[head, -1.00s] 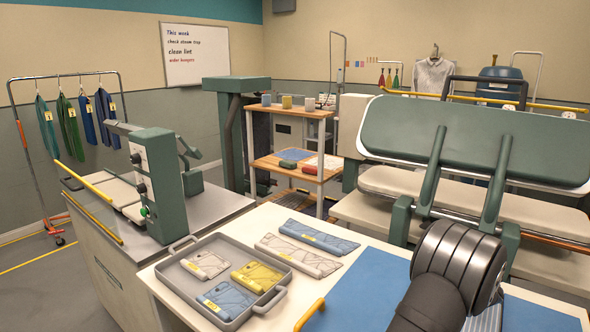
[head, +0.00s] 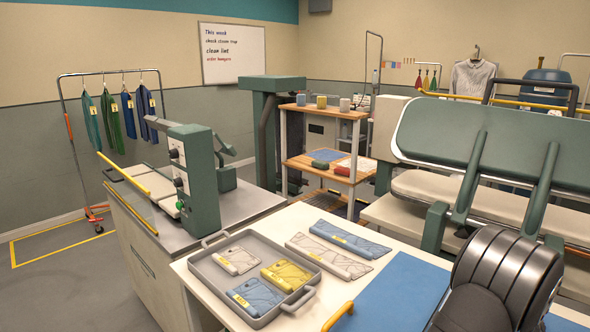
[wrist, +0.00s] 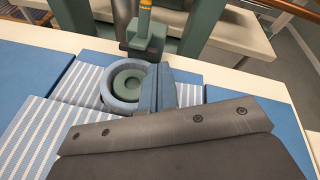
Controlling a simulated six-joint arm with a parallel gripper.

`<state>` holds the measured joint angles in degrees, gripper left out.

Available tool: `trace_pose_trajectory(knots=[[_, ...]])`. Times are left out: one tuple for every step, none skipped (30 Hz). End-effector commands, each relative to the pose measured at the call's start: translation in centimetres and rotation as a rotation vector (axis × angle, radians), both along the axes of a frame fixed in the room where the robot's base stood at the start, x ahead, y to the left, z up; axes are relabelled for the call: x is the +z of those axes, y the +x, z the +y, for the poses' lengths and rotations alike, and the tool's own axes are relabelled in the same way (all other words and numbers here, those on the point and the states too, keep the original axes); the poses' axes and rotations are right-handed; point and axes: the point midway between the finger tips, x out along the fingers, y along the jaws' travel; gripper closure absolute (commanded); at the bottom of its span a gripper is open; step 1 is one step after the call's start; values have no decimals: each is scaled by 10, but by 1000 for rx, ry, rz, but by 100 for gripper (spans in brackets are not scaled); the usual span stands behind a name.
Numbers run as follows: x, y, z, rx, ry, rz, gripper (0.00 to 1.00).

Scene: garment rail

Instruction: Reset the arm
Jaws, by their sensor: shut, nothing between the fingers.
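My gripper (wrist: 157,88) shows in the wrist view as two blue-grey fingers side by side, shut with nothing between them. A dark grey plate with screws, which looks like part of my own wrist, fills the bottom of that view and hides what lies under it. Beyond the fingers, a round blue-grey ring with a green centre (wrist: 127,82) sits over blue-and-white striped cloth (wrist: 40,135). I cannot tell whether the fingers touch it. In the head view, a dark ribbed link of my arm stands at the lower right; my fingers are out of that view.
A grey tray (head: 203,268) with folded packets stands on the white table (head: 395,245). Two more packets (head: 325,255) lie beside it, near a blue mat (head: 395,300). A large green press (head: 500,140) rises behind my arm. A garment rail (head: 62,110) stands far left.

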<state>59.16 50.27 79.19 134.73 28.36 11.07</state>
Motion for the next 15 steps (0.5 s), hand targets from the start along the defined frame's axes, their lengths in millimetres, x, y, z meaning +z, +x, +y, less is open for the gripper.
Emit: trace_pose_trajectory(knots=[[-2,4,-2,1,0,0,100],[-3,6,-4,1,0,0,100],[-4,10,-7,2,-1,0,100],[-6,13,-9,2,0,0,100],[-6,17,-12,2,-1,0,100],[-8,22,-15,1,0,1,100],[-1,28,-16,3,-4,-1,100],[2,33,-17,3,-4,-1,100],[10,35,-19,4,-3,-1,100],[14,36,-20,6,-2,-2,100],[18,38,-21,7,0,-2,100],[22,38,-23,10,2,-3,100],[25,39,-24,11,2,-1,100],[29,40,-25,11,3,-2,100],[33,41,-27,13,5,-2,100]])
